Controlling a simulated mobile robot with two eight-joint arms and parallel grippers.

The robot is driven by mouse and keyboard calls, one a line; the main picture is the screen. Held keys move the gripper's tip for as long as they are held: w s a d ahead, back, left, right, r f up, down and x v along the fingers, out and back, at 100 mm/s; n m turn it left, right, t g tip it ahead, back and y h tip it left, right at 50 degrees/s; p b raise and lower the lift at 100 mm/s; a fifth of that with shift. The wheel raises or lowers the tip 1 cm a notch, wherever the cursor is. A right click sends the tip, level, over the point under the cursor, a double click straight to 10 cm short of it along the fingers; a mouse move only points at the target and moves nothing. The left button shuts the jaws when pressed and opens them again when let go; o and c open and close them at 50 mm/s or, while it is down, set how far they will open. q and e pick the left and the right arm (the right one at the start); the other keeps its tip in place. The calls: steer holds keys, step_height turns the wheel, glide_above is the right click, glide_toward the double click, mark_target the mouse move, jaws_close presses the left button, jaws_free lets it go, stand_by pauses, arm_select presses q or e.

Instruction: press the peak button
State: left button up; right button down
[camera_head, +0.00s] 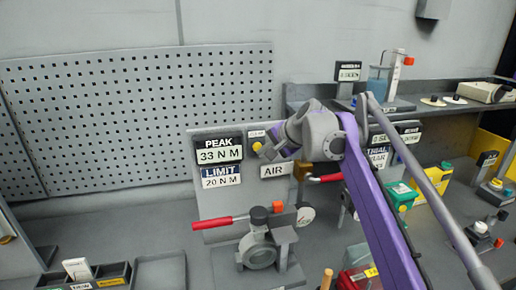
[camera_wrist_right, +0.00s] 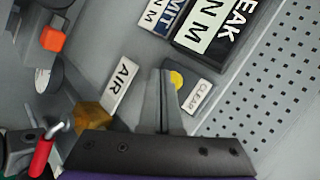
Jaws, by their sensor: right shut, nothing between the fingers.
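The PEAK display (camera_head: 218,151) reads 33 N M on the grey upright panel, above the LIMIT display (camera_head: 220,176), which reads 20 N M. A small yellow round button (camera_head: 257,146) sits right of the PEAK display, under a small label. In the wrist view the yellow button (camera_wrist_right: 177,80) is beside a label (camera_wrist_right: 197,97) reading CLEAR. My right gripper (camera_head: 268,153) is shut and empty, with its fingertips close to the button. In the wrist view the fingertips (camera_wrist_right: 163,74) partly overlap the button's left side; I cannot tell whether they touch it. My left gripper is not in view.
An AIR label (camera_head: 275,170) is right of the LIMIT display. A perforated board (camera_head: 130,110) fills the left. Yellow and green items crowd the right; bench at front left holds trays (camera_head: 160,272).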

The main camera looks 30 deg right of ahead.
steer(key=shift+w, duration=0.4)
steer(key=shift+s, duration=0.1)
steer(key=shift+w+d+p, duration=0.2)
steer(key=shift+w+p, duration=0.1)
steer(key=shift+w, duration=0.25)
stand_by(0.6)
steer(key=shift+s, duration=0.2)
steer(key=shift+s+a, duration=0.25)
steer(key=shift+s, duration=0.5)
steer(key=shift+s, duration=0.1)
steer(key=shift+s+a, duration=0.2)
steer(key=shift+s, duration=0.6)
steer(key=shift+s+a, duration=0.2)
steer(key=shift+s, duration=0.55)
steer(key=shift+s+a, duration=0.2)
steer(key=shift+s, duration=0.6)
